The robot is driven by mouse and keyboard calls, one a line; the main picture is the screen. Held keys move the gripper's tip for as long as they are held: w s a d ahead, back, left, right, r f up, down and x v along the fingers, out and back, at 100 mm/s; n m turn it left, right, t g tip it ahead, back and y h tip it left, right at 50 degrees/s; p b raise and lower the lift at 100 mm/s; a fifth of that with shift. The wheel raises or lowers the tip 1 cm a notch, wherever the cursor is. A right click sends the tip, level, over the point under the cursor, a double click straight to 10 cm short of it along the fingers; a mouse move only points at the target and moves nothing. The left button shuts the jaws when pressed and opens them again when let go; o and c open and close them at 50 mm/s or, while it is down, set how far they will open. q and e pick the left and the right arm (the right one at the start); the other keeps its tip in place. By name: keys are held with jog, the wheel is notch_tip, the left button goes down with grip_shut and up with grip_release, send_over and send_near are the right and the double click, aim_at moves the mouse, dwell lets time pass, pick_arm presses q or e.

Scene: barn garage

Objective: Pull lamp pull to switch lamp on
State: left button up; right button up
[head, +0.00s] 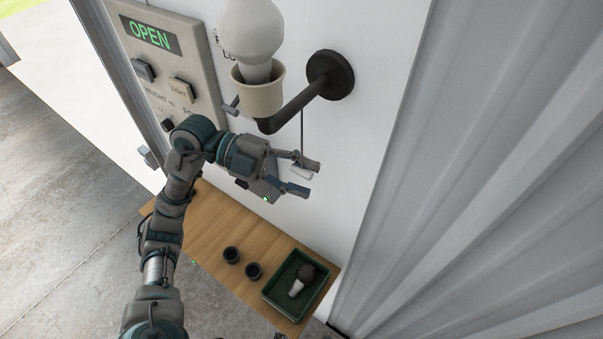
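The wall lamp has a white bulb (251,35) in a beige socket cup (259,97), carried by a dark bent arm on a round wall plate (330,75). The bulb shows no clear glow. A thin dark cord (301,130) hangs from the lamp arm to a small white lamp pull (301,173). My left gripper (303,177) is below the lamp, its two fingers apart. The pull shows between the fingers, partly covered by the upper one; I cannot tell whether either finger touches it. My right gripper is not in view.
A wall panel (200,62) with a green OPEN sign and several switches is left of the lamp. Below, a wooden table (215,225) holds two dark cups (231,255) and a green tray (272,291) with a bulb-like object (298,287). Corrugated metal (480,170) stands right.

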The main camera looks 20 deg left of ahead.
pick_arm(q)
jog(key=v, duration=1.1)
jog(key=shift+a, duration=0.25)
jog(key=shift+w, duration=0.1)
